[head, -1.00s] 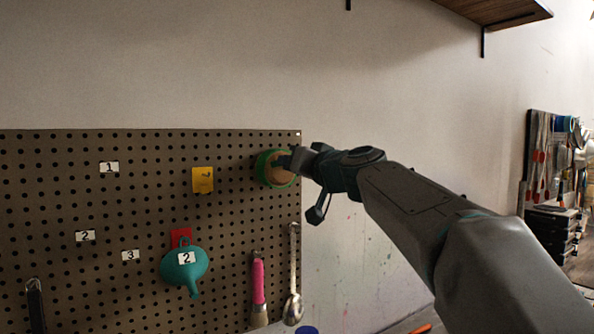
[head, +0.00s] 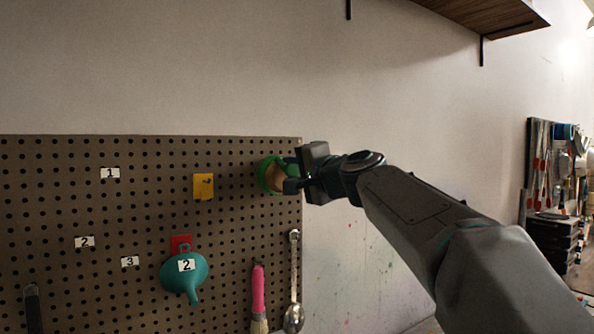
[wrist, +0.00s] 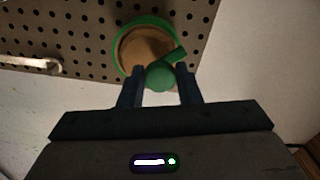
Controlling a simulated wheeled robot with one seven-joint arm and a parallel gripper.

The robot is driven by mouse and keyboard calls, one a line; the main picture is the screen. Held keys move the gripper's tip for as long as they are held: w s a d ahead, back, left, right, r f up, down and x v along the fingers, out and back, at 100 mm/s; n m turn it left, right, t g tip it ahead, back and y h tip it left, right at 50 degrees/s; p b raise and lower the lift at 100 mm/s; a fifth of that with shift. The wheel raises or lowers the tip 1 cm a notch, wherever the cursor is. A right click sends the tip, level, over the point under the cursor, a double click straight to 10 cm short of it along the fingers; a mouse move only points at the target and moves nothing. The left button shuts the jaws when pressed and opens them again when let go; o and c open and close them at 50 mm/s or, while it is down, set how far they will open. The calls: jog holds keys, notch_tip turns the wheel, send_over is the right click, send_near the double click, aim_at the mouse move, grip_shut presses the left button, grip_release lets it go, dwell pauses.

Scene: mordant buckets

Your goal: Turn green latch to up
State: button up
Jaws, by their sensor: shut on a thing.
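A green ring with a tan centre (head: 270,176) is on the pegboard near its right edge. It also shows in the wrist view (wrist: 122,40). The green latch (wrist: 160,77) stands out in front of it, with a rounded end and a short bar pointing to the picture's upper right. My gripper (head: 289,174) is at the ring from the right. In the wrist view its two dark fingers (wrist: 160,82) stand either side of the latch's rounded end, shut on it. In the head view my fingers mostly hide the latch.
A wooden shelf (head: 490,15) hangs at upper right.

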jog(key=m+p, duration=0.1)
jog(key=m, duration=0.3)
jog(key=shift+r+m, duration=0.15)
jog(key=shift+m, duration=0.25)
jog(key=m+p, duration=0.1)
jog(key=m, duration=0.3)
dwell(0.3)
jog(key=o, duration=1)
jog(key=shift+d, duration=0.1)
jog(key=shift+c, duration=0.2)
